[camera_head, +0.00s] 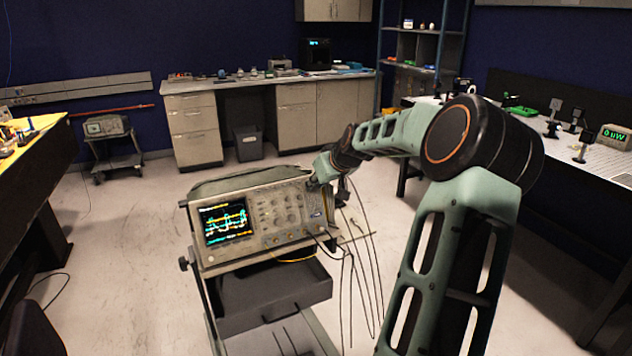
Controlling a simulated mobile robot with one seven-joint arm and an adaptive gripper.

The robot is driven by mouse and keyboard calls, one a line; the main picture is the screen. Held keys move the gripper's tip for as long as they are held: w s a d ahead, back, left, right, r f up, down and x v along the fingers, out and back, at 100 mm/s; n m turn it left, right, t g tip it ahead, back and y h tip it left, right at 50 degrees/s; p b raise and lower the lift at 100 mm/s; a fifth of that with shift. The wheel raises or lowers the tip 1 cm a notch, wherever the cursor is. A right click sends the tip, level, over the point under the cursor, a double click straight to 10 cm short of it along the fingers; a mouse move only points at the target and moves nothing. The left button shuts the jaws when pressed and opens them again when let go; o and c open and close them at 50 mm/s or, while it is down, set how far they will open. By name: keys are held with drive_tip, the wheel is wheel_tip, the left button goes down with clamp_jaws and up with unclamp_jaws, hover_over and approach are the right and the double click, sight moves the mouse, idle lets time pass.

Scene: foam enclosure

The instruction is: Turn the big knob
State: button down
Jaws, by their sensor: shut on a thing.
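The oscilloscope (262,216) stands on a cart, with a lit screen of coloured traces and several small knobs on its front panel. My arm reaches in from the right, and my gripper (316,184) is at the upper right end of the panel. It is small and dark in this view, and my wrist partly covers it. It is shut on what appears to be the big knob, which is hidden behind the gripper. I cannot tell how far the knob is turned.
Cables (352,270) hang at the cart's right side, close to my arm. An open drawer (272,299) juts out below the oscilloscope. A bench (592,158) with instruments stands right, a yellow-topped table (40,123) left. The floor behind the cart is mostly clear.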

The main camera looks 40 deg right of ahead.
drive_tip(key=m, duration=0.1)
drive_tip(key=m+y, duration=0.1)
drive_tip(key=m, duration=0.1)
drive_tip(key=shift+d+f+t+y, duration=0.1)
drive_tip(key=shift+d+t+y, duration=0.1)
drive_tip(key=shift+t+y, duration=0.1)
drive_tip(key=shift+d+m+t+y+b, duration=0.1)
drive_tip(key=shift+m+t+y+b, duration=0.3)
drive_tip(key=shift+m, duration=1)
drive_tip(key=c, duration=1.7)
unclamp_jaws()
drive_tip(key=shift+s, duration=0.1)
drive_tip(key=v, duration=1.2)
